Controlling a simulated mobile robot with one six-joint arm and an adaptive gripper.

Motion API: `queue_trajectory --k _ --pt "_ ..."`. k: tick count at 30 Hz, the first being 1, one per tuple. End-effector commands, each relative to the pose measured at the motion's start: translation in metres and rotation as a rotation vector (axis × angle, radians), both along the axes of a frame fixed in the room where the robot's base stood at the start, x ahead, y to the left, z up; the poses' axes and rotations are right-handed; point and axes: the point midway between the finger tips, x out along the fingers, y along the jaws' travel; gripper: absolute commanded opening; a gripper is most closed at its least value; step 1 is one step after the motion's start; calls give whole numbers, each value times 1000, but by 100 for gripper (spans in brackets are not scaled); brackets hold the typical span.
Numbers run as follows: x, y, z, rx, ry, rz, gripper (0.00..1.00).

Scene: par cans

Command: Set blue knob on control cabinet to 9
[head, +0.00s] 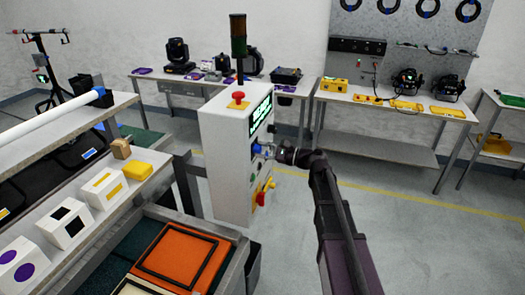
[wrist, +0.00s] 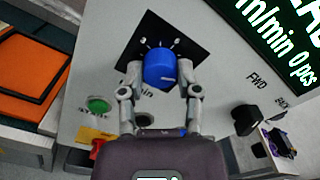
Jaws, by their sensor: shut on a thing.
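The blue knob (wrist: 159,65) sits on a black dial plate (wrist: 186,52) on the white control cabinet (head: 222,165). In the wrist view my gripper (wrist: 160,72) is shut on the knob, one finger on each side. A small pale mark shows on the knob's lower right side. White scale marks ring the knob's upper side, too small to read as numbers. In the head view the knob (head: 257,148) shows small on the cabinet's right face, with my gripper (head: 269,151) at it.
A green display (wrist: 285,35) is at the upper right in the wrist view. A green button (wrist: 98,104) and a black FWD selector (wrist: 246,119) are nearby on the panel. A yellow-and-red switch (head: 263,192) is lower on the cabinet. The floor to the right is clear.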

Motion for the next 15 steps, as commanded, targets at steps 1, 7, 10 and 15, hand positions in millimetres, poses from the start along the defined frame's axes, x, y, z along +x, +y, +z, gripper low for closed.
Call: queue_trajectory --k 1,7,10,15 --pt "1 0 1 2 -1 -1 0" --pt "1 0 0 1 -1 0 78" --pt "1 0 0 0 -1 -1 78" --pt "0 0 0 0 -1 0 78"
